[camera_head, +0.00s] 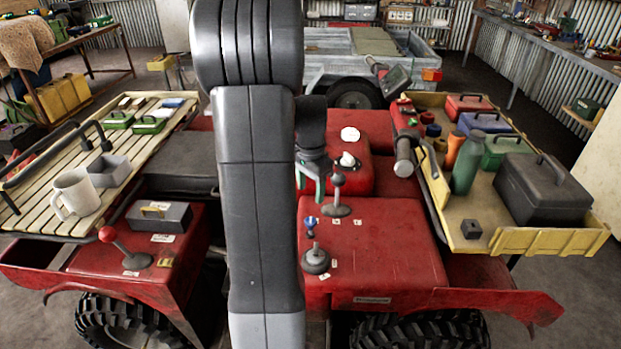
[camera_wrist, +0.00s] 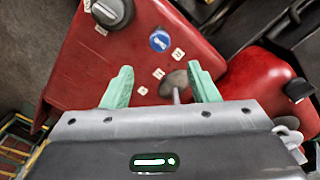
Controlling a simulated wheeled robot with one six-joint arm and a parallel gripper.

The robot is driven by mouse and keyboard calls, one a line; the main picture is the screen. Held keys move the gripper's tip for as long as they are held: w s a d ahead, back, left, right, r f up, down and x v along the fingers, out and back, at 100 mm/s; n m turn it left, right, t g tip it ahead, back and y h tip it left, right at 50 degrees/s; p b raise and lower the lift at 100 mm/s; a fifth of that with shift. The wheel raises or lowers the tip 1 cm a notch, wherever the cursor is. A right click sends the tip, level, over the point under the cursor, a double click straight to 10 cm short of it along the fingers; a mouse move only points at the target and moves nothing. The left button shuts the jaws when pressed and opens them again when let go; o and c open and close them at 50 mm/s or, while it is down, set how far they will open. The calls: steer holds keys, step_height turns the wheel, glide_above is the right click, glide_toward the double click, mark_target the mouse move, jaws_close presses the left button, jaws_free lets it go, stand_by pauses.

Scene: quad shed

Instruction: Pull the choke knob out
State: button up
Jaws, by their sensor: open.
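A small blue-topped knob (camera_head: 310,225) with a white mark stands on the red body panel, and I take it for the choke knob. In the wrist view its round blue top (camera_wrist: 160,41) lies ahead of the fingertips, roughly centred between them. My gripper (camera_head: 311,180) is open and empty, its green fingers (camera_wrist: 160,69) apart and clear of the knob. A black rotary knob (camera_head: 316,260) sits just in front of the blue one; it also shows in the wrist view (camera_wrist: 113,12).
A grey-based lever (camera_head: 337,207) rises close to the blue knob; its rod shows near the right finger in the wrist view (camera_wrist: 176,95). My arm hides the middle of the vehicle. Loaded racks flank both sides.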

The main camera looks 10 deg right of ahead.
mark_target(311, 220)
step_height(311, 220, up, 4)
steer(key=shift+f, duration=0.1)
stand_by(0.4)
step_height(311, 220, down, 16)
steer(key=shift+r+p, duration=0.1)
steer(key=shift+p, duration=0.2)
stand_by(0.5)
